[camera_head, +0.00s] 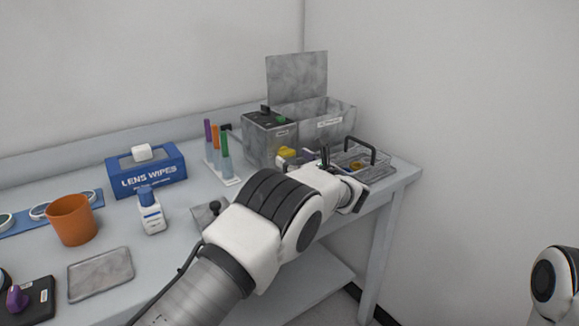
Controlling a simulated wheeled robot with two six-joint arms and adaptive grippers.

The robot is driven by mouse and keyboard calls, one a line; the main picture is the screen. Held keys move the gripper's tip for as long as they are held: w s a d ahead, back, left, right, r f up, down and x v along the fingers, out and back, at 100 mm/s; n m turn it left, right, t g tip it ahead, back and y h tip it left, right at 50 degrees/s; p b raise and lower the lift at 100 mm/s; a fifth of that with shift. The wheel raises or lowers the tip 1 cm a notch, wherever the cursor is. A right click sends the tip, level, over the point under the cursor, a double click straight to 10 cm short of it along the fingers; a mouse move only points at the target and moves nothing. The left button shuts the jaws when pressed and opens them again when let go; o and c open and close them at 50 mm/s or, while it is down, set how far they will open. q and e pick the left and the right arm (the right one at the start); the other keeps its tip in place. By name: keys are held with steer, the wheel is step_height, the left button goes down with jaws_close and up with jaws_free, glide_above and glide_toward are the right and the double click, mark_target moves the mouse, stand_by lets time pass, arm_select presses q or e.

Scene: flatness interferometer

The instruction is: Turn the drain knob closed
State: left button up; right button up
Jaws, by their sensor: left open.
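A grey metal ultrasonic-type unit (270,136) stands at the back right of the bench, with dark controls and a small green part (280,118) on top. A yellow knob-like part (287,152) shows low at its front; I cannot tell for sure that it is the drain knob, nor how it is turned. My left gripper (343,178) is open and empty at the bench's right end, in front of the unit and right of the yellow part. My own wrist partly hides it and the area below the yellow part. My right gripper is out of view.
A wire basket with a black handle (374,150) stands right of the unit, close to my left gripper. Coloured tubes (224,143) stand in a rack to the left. A blue wipes box (147,173), white bottle (151,212) and orange cup (71,220) are further left.

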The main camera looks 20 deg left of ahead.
mark_target(286, 153)
arm_select(q)
steer(key=x, duration=0.3)
steer(key=shift+s+d+r, duration=0.1)
steer(key=shift+d, duration=0.05)
steer(key=c, duration=1.2)
steer(key=shift+o, duration=0.2)
